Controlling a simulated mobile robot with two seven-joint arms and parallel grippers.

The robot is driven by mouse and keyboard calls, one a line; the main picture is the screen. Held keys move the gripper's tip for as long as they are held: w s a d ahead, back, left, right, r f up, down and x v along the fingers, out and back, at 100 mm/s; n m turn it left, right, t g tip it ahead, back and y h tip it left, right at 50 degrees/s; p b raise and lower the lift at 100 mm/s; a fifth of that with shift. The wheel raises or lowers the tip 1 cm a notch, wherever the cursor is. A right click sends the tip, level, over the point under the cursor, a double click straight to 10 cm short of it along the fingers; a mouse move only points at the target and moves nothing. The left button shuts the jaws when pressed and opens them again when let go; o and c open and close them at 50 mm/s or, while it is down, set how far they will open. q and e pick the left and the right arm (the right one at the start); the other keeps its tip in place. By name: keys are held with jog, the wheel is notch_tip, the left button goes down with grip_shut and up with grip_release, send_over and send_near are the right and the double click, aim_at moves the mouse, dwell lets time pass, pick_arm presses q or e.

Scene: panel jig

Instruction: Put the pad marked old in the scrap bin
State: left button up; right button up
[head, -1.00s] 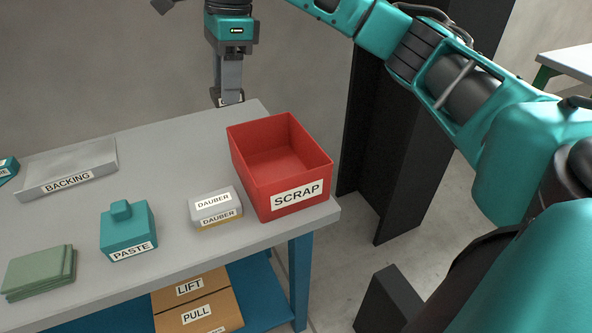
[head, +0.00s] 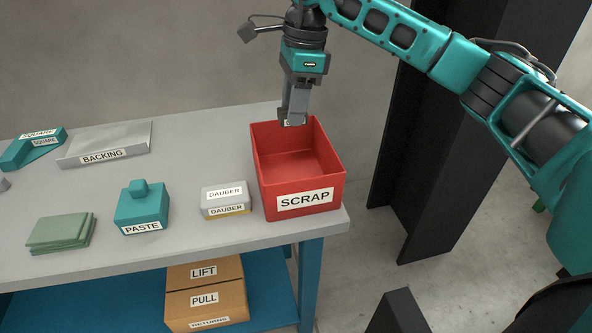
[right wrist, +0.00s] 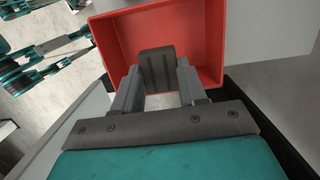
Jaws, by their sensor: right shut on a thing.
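The red bin marked SCRAP (head: 304,200) stands on the right end of the bench, open and apparently empty in the head view. My right gripper (head: 292,120) points down at the bin's back rim and is shut on a small pad. In the right wrist view the pad (right wrist: 157,70) is a dark grey ridged block between the fingertips, with the red bin (right wrist: 118,48) beyond it. My left gripper is not in view.
A dauber block (head: 225,197) sits just left of the bin. Further left are a teal PASTE pot (head: 142,206), green sheets (head: 58,231), a BACKING piece (head: 115,142) and a teal SQUARE (head: 33,147). A dark column (head: 425,150) rises right of the bench.

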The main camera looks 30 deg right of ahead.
notch_tip(320, 180, down, 10)
jog(key=shift+f+b, duration=0.2)
jog(key=shift+b, duration=0.25)
notch_tip(320, 180, down, 4)
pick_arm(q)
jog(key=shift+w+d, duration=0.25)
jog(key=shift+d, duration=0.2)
pick_arm(e)
jog(key=shift+f, duration=0.15)
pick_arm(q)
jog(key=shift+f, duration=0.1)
pick_arm(e)
jog(key=shift+f+b, duration=0.25)
jog(key=shift+b, duration=0.15)
jog(key=o, duration=1)
jog(key=shift+o, duration=0.2)
